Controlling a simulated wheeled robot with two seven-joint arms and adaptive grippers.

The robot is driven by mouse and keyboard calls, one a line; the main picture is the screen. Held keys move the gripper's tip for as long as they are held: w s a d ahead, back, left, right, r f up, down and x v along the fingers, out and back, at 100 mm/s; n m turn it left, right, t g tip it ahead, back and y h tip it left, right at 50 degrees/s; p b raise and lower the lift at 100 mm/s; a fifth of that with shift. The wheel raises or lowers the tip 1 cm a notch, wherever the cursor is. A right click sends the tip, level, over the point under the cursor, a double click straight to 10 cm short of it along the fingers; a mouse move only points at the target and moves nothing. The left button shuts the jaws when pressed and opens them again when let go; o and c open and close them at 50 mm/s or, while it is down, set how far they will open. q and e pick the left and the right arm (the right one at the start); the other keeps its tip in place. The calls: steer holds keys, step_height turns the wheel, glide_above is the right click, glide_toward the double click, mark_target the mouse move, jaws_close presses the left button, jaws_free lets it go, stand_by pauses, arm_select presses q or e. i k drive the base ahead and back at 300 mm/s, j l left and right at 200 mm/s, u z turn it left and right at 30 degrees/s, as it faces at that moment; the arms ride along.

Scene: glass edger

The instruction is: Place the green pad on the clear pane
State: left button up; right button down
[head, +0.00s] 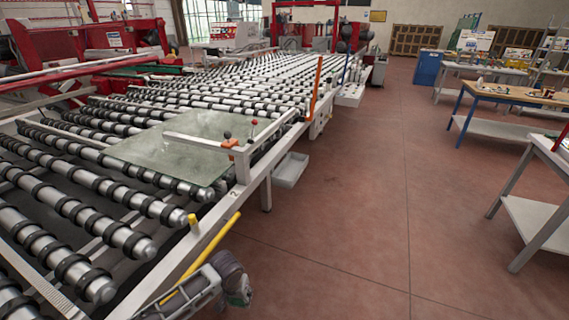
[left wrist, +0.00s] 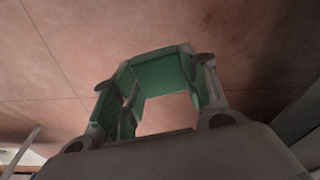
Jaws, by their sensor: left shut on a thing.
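The clear pane (head: 165,148) is a flat, greenish see-through sheet lying on the roller conveyor in the head view. My left gripper (head: 237,290) is low at the bottom middle of the head view, outside the conveyor's near rail and over the floor, well apart from the pane. In the left wrist view my left gripper (left wrist: 160,95) is shut on the green pad (left wrist: 155,66), which shows between the fingers. Only a little green shows at the gripper in the head view. My right gripper is not in view.
The conveyor's rail (head: 215,222) runs between my left gripper and the pane. A yellow bar (head: 212,248) is beside the gripper, and a red-orange lever (head: 315,88) stands farther along the rail. Worktables (head: 505,93) stand at right. The reddish floor (head: 380,190) between is clear.

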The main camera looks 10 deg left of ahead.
mark_target(199, 135)
steer(key=i+l+u, duration=0.75)
steer(key=i+l, duration=0.15)
steer(key=l, duration=0.2)
steer(key=i+l+u, duration=0.1)
steer(key=l, duration=0.25)
steer(key=i, duration=0.05)
